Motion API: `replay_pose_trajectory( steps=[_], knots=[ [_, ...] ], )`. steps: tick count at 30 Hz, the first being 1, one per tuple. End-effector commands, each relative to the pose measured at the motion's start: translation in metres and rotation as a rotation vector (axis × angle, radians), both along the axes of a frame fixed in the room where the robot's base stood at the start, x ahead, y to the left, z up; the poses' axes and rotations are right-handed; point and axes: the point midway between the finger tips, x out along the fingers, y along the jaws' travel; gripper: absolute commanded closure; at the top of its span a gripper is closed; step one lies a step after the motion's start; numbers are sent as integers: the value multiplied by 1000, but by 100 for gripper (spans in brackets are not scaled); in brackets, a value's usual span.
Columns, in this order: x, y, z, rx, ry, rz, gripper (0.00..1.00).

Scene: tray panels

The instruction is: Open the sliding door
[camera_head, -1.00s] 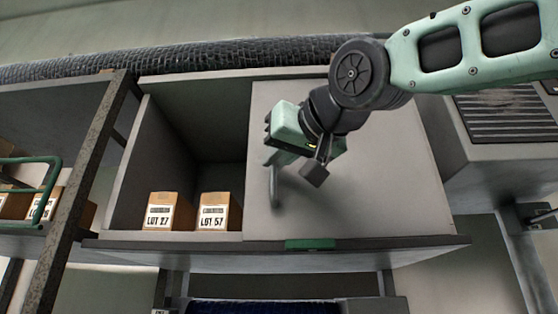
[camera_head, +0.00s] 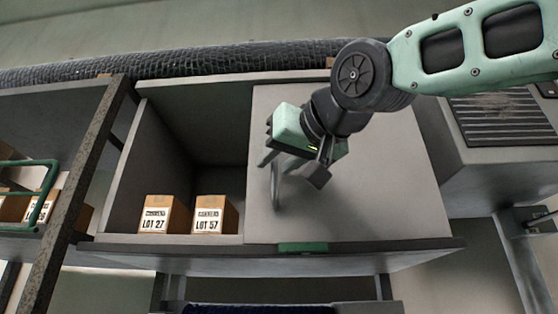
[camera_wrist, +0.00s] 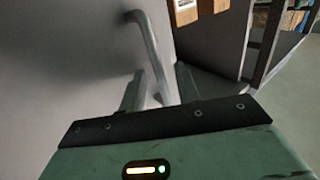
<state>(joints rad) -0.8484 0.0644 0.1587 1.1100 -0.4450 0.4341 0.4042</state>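The grey sliding door (camera_head: 370,190) covers the right part of the cabinet, and the left part stands open. A curved grey bar handle (camera_head: 275,192) is at the door's left side; it also shows in the wrist view (camera_wrist: 148,40). My gripper (camera_head: 267,158) is at the handle's upper part. In the wrist view my gripper (camera_wrist: 160,82) has its two fingers apart, with the handle's lower end between them and visible gaps beside it. Contact with the handle cannot be made out.
Two cardboard boxes, LOT 27 (camera_head: 165,214) and LOT 57 (camera_head: 214,214), stand in the open compartment. A green tab (camera_head: 303,248) is on the front sill below the door. A dark post (camera_head: 78,190) stands left, and a vented grey box (camera_head: 505,150) stands right.

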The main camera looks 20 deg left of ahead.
Motion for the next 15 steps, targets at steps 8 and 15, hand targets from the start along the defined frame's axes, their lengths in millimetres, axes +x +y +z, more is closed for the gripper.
replay_pose_trajectory(
  steps=[8,15],
  knots=[
    [-35,-38,-4,3,-3,0,68],
    [-73,-80,-3,4,-2,-1,68]
  ],
)
